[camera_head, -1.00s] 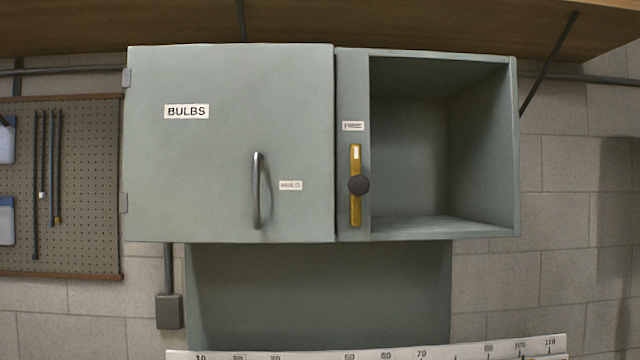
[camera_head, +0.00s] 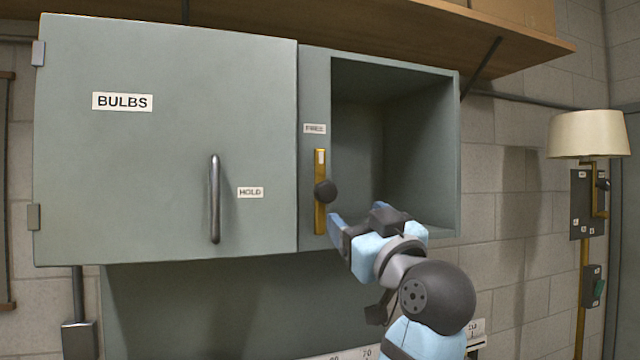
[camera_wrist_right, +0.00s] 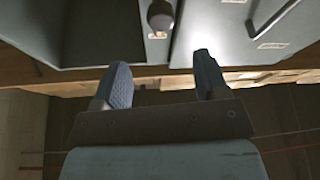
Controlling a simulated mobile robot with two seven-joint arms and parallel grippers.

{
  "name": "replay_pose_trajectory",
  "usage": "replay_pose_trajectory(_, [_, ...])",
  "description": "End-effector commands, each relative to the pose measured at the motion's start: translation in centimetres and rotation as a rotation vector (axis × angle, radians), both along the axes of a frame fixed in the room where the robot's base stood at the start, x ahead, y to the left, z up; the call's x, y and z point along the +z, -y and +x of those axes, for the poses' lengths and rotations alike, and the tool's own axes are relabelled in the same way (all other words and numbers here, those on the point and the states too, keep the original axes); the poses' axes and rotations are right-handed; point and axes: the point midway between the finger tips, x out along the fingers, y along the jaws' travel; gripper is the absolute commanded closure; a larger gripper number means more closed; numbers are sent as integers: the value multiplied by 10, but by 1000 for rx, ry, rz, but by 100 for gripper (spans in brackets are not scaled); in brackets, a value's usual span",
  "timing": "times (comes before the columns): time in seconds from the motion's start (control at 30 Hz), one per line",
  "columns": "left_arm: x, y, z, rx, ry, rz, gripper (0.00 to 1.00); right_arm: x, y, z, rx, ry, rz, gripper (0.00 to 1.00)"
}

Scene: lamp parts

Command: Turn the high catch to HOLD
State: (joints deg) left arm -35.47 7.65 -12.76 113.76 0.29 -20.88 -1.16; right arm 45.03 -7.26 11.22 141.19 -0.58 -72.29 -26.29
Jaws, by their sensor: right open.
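The catch is a brass bar (camera_head: 320,217) with a dark round knob (camera_head: 325,191) at its middle. It stands upright on the strip between the shut door (camera_head: 160,190) and the open compartment. Its white-marked end is up, below the FREE label (camera_head: 315,129). The HOLD label (camera_head: 250,192) is on the door, left of the catch. My right gripper (camera_head: 345,220) is open and empty, just below and right of the knob, apart from it. In the right wrist view the knob (camera_wrist_right: 161,15) lies beyond the two spread fingers (camera_wrist_right: 160,66). My left gripper is out of view.
The door handle (camera_head: 215,199) sticks out left of the HOLD label. The open compartment (camera_head: 420,150) is empty. A wooden shelf (camera_head: 400,40) runs above the cabinet. A lamp (camera_head: 588,135) stands at the far right. A ruler strip (camera_head: 345,353) lies below.

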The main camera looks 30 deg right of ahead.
Motion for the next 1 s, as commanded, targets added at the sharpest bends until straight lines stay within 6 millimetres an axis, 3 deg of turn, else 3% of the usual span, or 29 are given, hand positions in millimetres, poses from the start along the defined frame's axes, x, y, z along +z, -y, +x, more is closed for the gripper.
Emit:
replay_pose_trajectory(0.03, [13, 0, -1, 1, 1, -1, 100, 9, 1, 10, 1, -6, 3, 33])
replay_pose_trajectory(0.5, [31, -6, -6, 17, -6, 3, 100, 40, 14, 93, 2, -2, 2, 33])
replay_pose_trajectory(0.7, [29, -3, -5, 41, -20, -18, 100, 44, 16, 106, 1, -1, 1, 33])
replay_pose_trajectory(1.0, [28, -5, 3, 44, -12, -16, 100, 43, 16, 107, 1, -1, 1, 35])
